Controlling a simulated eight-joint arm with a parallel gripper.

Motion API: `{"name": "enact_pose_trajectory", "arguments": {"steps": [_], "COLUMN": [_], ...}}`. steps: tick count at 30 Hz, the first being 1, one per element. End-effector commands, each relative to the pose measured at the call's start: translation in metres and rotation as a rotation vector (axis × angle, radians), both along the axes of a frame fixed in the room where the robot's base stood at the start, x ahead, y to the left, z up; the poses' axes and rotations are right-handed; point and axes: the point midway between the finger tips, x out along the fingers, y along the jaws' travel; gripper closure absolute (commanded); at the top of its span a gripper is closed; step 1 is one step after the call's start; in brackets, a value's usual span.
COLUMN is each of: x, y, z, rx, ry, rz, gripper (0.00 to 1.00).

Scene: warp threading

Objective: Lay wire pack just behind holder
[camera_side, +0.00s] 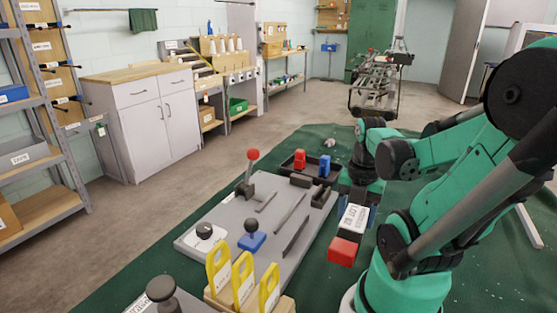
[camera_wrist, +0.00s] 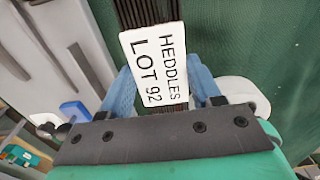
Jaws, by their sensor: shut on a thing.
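My gripper (camera_side: 358,199) is shut on the wire pack (camera_side: 353,218), which has a white label and a red end block. It holds the pack in the air, right of the grey board, with the red end toward the camera. In the wrist view, the blue fingers of my gripper (camera_wrist: 163,88) stand on both sides of the pack (camera_wrist: 153,55); the label reads "HEDDLES LOT 92" and dark wires run out at the top. A wooden holder (camera_side: 215,300) with three upright yellow pieces (camera_side: 243,282) stands at the front; I cannot tell whether it is the holder meant.
The grey board (camera_side: 205,265) carries a red-knobbed lever (camera_side: 253,155), a blue block with a black knob (camera_side: 251,240) and dark slotted bars (camera_side: 290,213). A black tray (camera_side: 338,172) with red and blue pieces is behind it. Green cloth (camera_side: 310,270) is clear beside the board.

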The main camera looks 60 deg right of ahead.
Motion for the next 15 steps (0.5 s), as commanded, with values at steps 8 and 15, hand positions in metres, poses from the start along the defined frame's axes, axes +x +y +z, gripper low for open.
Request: {"name": "enact_pose_trajectory", "arguments": {"steps": [8,15], "x": [0.001,0.0], "y": [-0.001,0.0], "z": [-0.019,-0.029], "rx": [0.0,0.0], "ry": [0.0,0.0], "rz": [0.0,0.0], "gripper": [1.0,1.0]}}
